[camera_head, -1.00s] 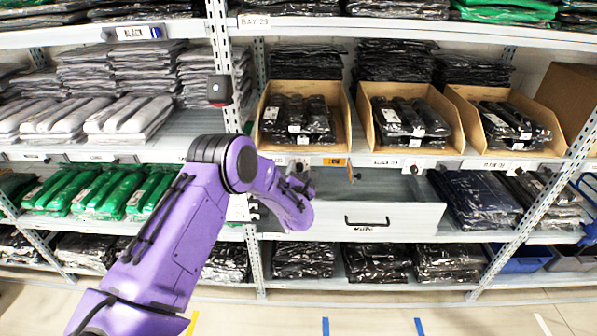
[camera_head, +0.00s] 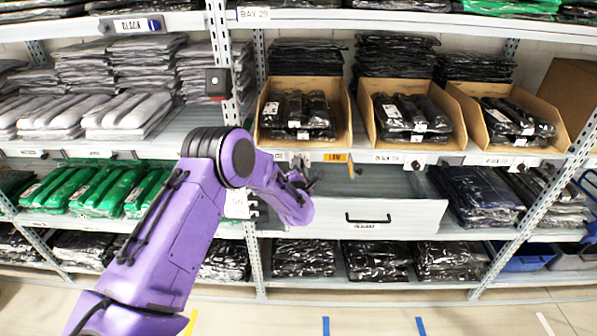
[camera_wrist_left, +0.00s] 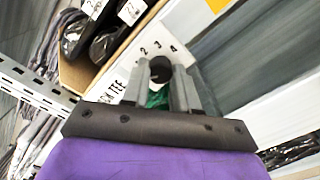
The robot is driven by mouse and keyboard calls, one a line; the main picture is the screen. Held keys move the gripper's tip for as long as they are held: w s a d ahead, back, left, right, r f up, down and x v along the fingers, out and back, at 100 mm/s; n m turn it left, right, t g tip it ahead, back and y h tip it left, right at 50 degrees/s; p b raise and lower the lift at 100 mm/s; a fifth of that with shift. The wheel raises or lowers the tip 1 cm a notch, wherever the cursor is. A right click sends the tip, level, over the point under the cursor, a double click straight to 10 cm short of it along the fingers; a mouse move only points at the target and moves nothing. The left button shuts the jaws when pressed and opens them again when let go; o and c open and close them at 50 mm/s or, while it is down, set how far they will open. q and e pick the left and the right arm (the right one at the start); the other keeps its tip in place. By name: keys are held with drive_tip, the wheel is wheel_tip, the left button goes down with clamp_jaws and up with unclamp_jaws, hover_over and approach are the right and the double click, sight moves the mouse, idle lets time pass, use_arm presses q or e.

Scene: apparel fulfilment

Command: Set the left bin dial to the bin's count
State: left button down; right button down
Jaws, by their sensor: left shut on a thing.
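The left bin (camera_head: 342,121) is an open cardboard bin with a few black bagged garments (camera_head: 298,108) in it; their overlap makes the count hard to tell. Its dial is a dark round knob (camera_wrist_left: 160,68) on the white shelf-edge label, with 2, 3 and 4 readable around it in the left wrist view. My left gripper (camera_wrist_left: 160,82) has its fingers on both sides of the knob, shut on it. The knob's pointer direction cannot be made out. In the head view my left gripper (camera_head: 308,182) is at the shelf edge below the left bin. My right gripper is not in view.
Two more cardboard bins (camera_head: 461,133) stand to the right, with dark knobs (camera_head: 415,166) on the shelf edge below. A pale drawer front with a black handle (camera_head: 368,219) juts out beneath. An orange label (camera_head: 335,158) is right of the gripper. A steel upright (camera_head: 222,60) stands left.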

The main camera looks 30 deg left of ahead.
use_arm(q)
drive_tip(key=m+b, duration=0.3)
drive_tip(key=m, duration=0.9)
drive_tip(key=shift+f, duration=0.1)
idle(0.5)
drive_tip(key=c, duration=0.9)
unclamp_jaws()
drive_tip(key=shift+o, duration=0.2)
drive_tip(key=b+v, duration=0.2)
drive_tip(key=v, duration=0.8)
drive_tip(key=shift+s, duration=0.3)
